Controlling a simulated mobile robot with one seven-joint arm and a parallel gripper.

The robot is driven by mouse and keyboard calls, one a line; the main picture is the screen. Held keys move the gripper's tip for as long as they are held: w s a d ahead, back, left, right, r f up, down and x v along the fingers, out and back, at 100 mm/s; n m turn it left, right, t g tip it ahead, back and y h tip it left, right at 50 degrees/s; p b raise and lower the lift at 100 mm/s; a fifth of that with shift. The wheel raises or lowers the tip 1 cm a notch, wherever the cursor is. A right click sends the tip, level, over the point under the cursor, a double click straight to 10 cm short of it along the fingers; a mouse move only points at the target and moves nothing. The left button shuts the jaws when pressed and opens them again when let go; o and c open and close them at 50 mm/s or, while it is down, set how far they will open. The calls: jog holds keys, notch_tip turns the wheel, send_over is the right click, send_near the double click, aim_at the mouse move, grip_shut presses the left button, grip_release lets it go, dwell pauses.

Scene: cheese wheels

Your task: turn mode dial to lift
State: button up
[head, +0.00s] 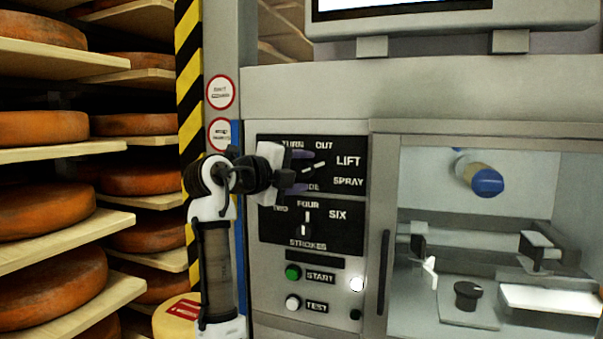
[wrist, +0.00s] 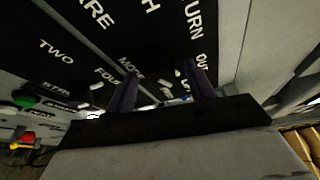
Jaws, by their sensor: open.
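The mode dial (head: 317,166) is a dark knob on the upper black plate, labelled TURN, OUT, LIFT and SPRAY. Its white mark slants right and slightly up, roughly toward LIFT; the exact setting is hard to tell. My gripper (head: 299,172) is open at the dial's left, covering part of the plate and the word MODE. In the wrist view, my gripper's two dark purple fingers (wrist: 163,84) stand apart, with white marks of the dial area between them. I cannot tell whether either finger touches the dial.
The strokes dial (head: 305,229) sits just below, its mark toward FOUR. Under it are a green START button (head: 293,272) and a white TEST button (head: 293,303). A windowed chamber (head: 480,200) is at the right. Shelves of cheese wheels (head: 45,208) stand at the left.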

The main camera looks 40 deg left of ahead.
jog(key=s+r+b, duration=0.1)
jog(key=s+b, duration=0.2)
jog(key=s, duration=1)
jog(key=shift+s+a, duration=0.15)
jog(key=shift+a, duration=0.1)
